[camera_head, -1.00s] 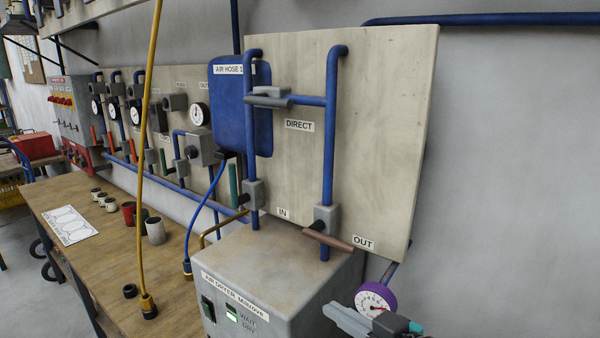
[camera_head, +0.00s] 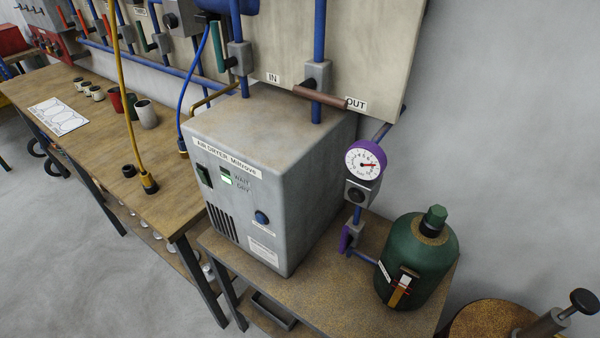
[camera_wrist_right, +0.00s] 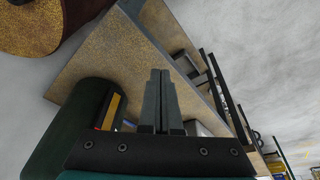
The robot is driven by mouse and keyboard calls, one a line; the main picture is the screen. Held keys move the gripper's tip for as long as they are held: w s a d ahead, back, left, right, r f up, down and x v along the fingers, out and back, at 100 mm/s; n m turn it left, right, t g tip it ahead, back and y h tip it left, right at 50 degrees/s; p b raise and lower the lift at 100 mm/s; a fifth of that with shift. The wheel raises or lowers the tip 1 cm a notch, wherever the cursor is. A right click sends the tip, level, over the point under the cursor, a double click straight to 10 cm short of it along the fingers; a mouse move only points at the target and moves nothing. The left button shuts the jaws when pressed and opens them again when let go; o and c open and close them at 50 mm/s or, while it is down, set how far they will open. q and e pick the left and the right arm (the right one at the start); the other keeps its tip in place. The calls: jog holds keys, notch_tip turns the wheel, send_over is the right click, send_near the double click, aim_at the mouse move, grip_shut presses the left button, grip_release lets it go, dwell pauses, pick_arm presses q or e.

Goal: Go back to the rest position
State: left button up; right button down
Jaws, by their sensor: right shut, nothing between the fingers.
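My right gripper (camera_wrist_right: 160,76) shows in the right wrist view with its two grey fingers together and nothing between them. It points over the small speckled table (camera_wrist_right: 115,62), with the dark green tank (camera_wrist_right: 68,135) to the left of the fingers. No gripper shows in the head view. My left gripper is in neither view.
The head view shows the grey air dryer (camera_head: 265,185), a purple-rimmed gauge (camera_head: 366,160) and the green tank (camera_head: 418,258) on the table. A wooden bench (camera_head: 95,135) with cups is left. A round brown-topped object (camera_head: 480,322) is lower right. Grey floor is open lower left.

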notch_tip(320, 180, down, 13)
jog(key=s+b, duration=0.2)
jog(key=b, duration=0.1)
jog(key=s+d+f+b, duration=0.1)
jog(key=s+f+b, duration=0.2)
jog(key=f, duration=0.6)
jog(key=s+d+f+g+b, duration=0.1)
jog(key=s+f+b, duration=0.2)
jog(key=s+f, duration=0.5)
jog(key=s+d+f+g+b, duration=0.1)
jog(key=s+f+b, duration=0.3)
jog(key=f, duration=0.6)
jog(key=shift+s+f, duration=0.35)
jog(key=shift+s, duration=0.4)
